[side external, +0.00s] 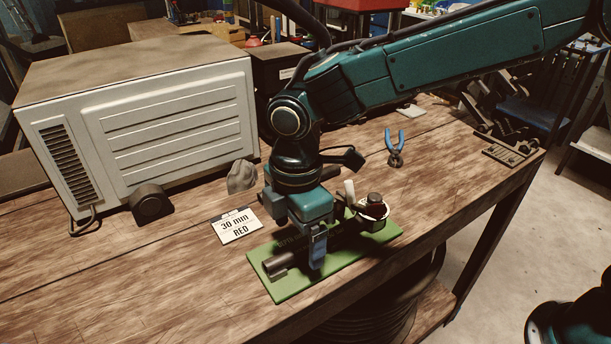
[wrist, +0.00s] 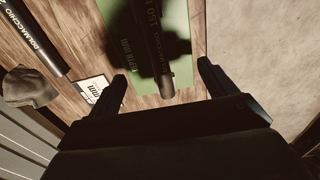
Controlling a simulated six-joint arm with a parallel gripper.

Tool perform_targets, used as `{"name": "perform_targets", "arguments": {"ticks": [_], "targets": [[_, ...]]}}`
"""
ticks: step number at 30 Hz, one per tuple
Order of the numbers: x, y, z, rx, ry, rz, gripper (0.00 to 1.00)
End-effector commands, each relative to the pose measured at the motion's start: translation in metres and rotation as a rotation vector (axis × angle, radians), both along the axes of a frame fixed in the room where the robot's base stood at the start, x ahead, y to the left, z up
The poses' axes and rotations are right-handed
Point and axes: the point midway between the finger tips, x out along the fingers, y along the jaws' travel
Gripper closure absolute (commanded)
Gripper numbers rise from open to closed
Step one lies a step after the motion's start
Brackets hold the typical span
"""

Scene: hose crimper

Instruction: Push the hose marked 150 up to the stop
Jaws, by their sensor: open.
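The dark hose marked 150 (wrist: 157,40) lies along the green mat (side external: 290,290); its near end (side external: 275,262) shows left of my gripper in the side view. My gripper (side external: 314,262) points down over the mat. In the wrist view its two fingers (wrist: 162,70) are apart, one on each side of the hose near its end (wrist: 167,88). I cannot tell whether either finger touches it. The far part of the hose is in shadow in the wrist view and partly behind my gripper in the side view. I cannot make out the stop.
A second dark hose (wrist: 38,42) lies left of the mat in the wrist view. A card reading 30 mm RED (side external: 238,226), a grey lump (side external: 242,177) and a white machine (side external: 170,120) are left. A pot (side external: 372,212) stands at the mat's right end. Pliers (side external: 395,150) lie behind.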

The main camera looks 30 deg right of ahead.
Motion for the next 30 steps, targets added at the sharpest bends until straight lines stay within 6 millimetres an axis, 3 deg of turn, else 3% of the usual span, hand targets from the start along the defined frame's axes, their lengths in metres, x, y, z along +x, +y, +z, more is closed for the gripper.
{"name": "perform_targets", "arguments": {"ticks": [30], "targets": [[0.0,0.0,0.051,0.001,-0.002,0.0,0.16]]}}
